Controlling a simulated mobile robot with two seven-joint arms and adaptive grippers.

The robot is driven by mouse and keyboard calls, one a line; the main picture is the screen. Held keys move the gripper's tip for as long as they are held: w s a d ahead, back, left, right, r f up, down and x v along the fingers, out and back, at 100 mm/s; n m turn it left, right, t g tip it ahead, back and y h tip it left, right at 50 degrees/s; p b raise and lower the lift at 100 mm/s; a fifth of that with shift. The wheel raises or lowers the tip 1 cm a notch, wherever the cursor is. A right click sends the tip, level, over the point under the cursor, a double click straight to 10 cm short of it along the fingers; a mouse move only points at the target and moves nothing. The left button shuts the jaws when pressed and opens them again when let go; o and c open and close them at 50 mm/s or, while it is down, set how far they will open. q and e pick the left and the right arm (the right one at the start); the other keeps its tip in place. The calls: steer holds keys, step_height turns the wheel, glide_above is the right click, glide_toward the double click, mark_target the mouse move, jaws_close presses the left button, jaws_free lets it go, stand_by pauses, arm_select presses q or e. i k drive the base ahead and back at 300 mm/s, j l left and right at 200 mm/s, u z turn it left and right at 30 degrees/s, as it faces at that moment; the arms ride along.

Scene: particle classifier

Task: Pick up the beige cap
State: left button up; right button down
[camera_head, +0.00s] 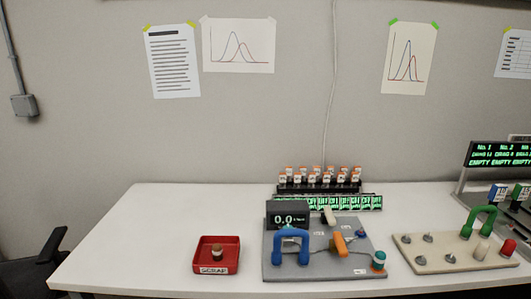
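Neither of my grippers is in view.
A grey board (330,270) with a blue arch (291,246), an orange lever (341,242) and a display reading 0.0 (287,216) fills the middle. Behind it is a rack of small bottles (318,186). Several silver pegs stand on the cream board. The table's left is clear.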

mark_target(481, 250)
steer(key=z, duration=1.5)
steer(key=i, duration=0.1)
steer(key=l+z, duration=0.05)
